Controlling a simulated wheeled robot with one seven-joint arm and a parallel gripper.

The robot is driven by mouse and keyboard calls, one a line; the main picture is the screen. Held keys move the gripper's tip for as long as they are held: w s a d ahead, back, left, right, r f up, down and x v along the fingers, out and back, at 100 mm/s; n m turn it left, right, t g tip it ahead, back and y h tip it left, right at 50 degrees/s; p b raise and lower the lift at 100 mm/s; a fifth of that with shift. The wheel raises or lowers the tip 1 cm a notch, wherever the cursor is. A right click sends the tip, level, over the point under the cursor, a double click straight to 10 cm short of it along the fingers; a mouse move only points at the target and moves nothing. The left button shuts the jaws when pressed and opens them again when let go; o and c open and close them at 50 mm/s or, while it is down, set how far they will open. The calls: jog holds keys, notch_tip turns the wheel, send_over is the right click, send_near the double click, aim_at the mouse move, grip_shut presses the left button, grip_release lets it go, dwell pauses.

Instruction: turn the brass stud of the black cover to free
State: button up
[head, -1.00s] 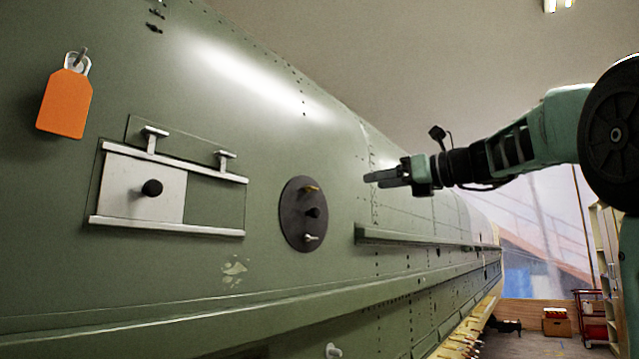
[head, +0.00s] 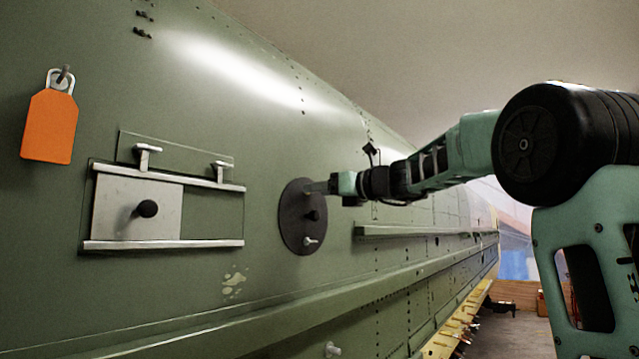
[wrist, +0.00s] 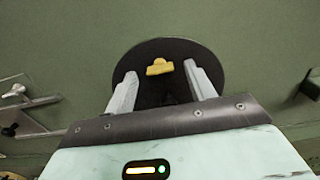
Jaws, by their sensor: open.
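The round black cover (head: 292,232) lies on the green fuselage skin and carries a dark knob (head: 313,215) in the middle and a silver stud (head: 311,241) low down. My gripper (head: 312,188) is at the cover's upper part, in front of the brass stud, which it hides in the head view. In the wrist view the brass stud (wrist: 159,67) lies between and slightly beyond the tips of my open gripper (wrist: 160,76). The jaws stand apart on either side of it. I see no contact with it.
To the left are a sliding plate (head: 120,215) between silver rails and an orange tag (head: 50,126) on a hook. A ledge (head: 420,232) sticks out of the skin right of the cover, below my arm. The skin above is clear.

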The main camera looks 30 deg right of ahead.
jog(key=shift+w+a, duration=0.25)
jog(key=shift+w, duration=0.3)
jog(key=c, duration=1)
jog(key=shift+f+n+b, duration=0.1)
jog(key=shift+n+b, duration=0.2)
jog(key=shift+b, duration=0.1)
jog(key=shift+n+b, duration=6.65)
jog(key=shift+n, duration=1.95)
